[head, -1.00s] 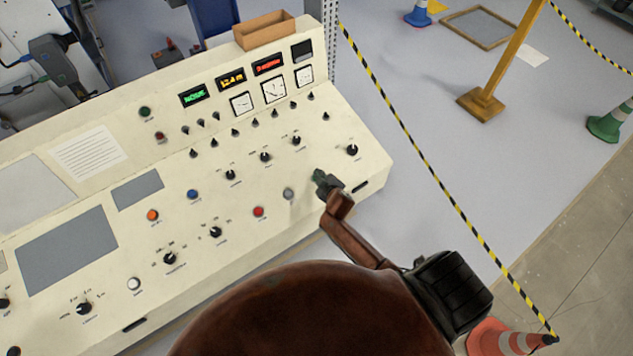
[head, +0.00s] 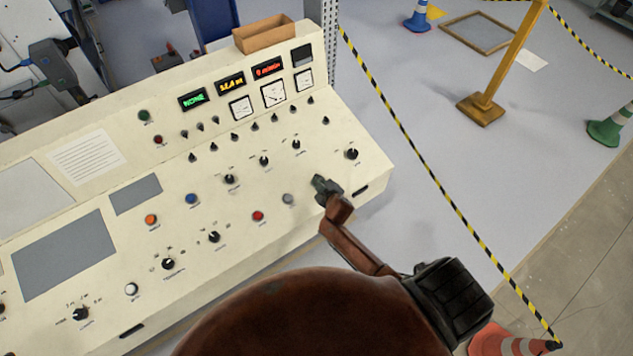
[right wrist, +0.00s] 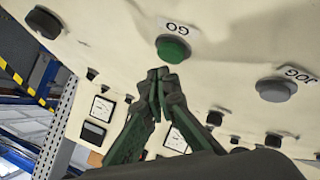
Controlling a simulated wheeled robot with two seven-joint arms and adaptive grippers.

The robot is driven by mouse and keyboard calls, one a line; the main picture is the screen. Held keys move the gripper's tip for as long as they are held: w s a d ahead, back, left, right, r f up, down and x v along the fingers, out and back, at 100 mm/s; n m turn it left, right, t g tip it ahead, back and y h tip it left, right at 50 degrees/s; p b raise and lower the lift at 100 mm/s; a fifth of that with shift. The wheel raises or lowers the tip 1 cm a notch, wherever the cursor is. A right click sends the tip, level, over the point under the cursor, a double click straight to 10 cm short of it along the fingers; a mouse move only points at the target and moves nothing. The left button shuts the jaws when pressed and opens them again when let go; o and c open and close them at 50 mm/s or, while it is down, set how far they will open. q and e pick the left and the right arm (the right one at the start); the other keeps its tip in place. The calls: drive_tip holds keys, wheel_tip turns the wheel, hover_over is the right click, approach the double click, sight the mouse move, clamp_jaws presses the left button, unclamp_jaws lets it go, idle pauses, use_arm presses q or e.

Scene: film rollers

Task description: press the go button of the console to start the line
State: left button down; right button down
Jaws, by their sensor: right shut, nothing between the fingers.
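The cream console (head: 330,135) slopes across the head view. Its green go button (right wrist: 173,49), with a GO label beside it, shows in the right wrist view; in the head view my right gripper hides that spot. My right gripper (head: 320,184) is shut and empty, low over the console's near right part. In the right wrist view its closed fingertips (right wrist: 160,74) are right at the button's lower edge; I cannot tell whether they touch it. My left gripper is out of view.
The grey jog button (right wrist: 275,89) is beside the go button; a red button (head: 258,216) and several knobs are close by. A cardboard box (head: 264,33) sits on the console's top. A striped barrier tape (head: 430,180) runs along the right.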

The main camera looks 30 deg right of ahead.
drive_tip(key=shift+f, duration=0.2)
idle(0.5)
drive_tip(key=shift+w+f+b, duration=0.1)
drive_tip(key=shift+f+b, duration=0.15)
drive_tip(key=shift+b, duration=0.05)
drive_tip(key=shift+w+f+b, duration=0.1)
drive_tip(key=shift+f+b, duration=0.3)
drive_tip(key=shift+f, duration=0.05)
idle(0.6)
idle(0.4)
drive_tip(key=shift+s+r+p, duration=0.25)
drive_tip(key=shift+r+p, duration=0.6)
drive_tip(key=shift+p, duration=0.15)
drive_tip(key=r+p, duration=0.2)
drive_tip(key=s+r+p, duration=0.1)
drive_tip(key=r+p, duration=0.2)
drive_tip(key=shift+f, duration=0.1)
